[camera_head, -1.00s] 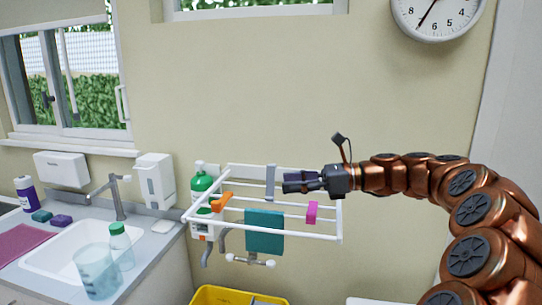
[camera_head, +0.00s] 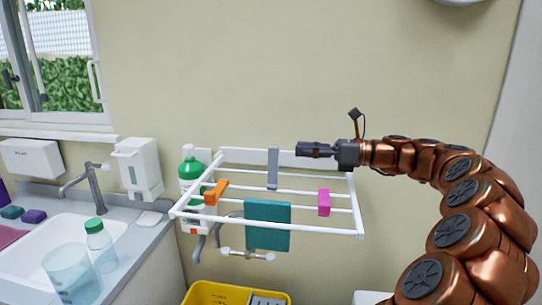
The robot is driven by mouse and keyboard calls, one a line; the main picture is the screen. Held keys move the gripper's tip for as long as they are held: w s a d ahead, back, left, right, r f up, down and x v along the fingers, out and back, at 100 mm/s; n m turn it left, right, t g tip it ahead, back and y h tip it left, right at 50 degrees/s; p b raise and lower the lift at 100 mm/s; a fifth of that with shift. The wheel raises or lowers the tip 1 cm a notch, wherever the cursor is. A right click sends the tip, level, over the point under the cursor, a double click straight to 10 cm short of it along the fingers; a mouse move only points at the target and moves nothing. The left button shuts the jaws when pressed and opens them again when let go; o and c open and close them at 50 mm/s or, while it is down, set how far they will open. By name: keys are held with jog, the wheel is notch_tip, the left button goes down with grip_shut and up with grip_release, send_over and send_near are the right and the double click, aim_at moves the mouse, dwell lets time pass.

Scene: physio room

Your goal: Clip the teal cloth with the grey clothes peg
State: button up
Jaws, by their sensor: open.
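The teal cloth (camera_head: 267,226) hangs over the front part of the white wall drying rack (camera_head: 290,230). The grey clothes peg (camera_head: 272,170) stands upright at the back rail of the rack, behind the cloth and apart from it. My gripper (camera_head: 302,149) is level, pointing left, above the back of the rack and a little right of the peg's top. It is open and holds nothing. The gap between its fingers is hard to make out from this side.
An orange peg (camera_head: 215,192) sits on the rack's left and a pink peg (camera_head: 324,202) on its right. A green bottle (camera_head: 191,171) stands behind the rack's left end. A yellow bin (camera_head: 222,293) is below. The sink counter is at left; the wall above is clear.

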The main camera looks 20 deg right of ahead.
aim_at(275, 147)
jog(key=shift+f+p+x, duration=0.15)
jog(key=shift+p+x, duration=0.15)
jog(key=shift+x, duration=1.7)
jog(key=shift+f+p+x, duration=0.15)
jog(key=shift+p+x, duration=0.15)
jog(key=shift+x, duration=1.7)
jog(key=shift+w+d, duration=0.1)
jog(key=shift+d, duration=0.1)
grip_shut()
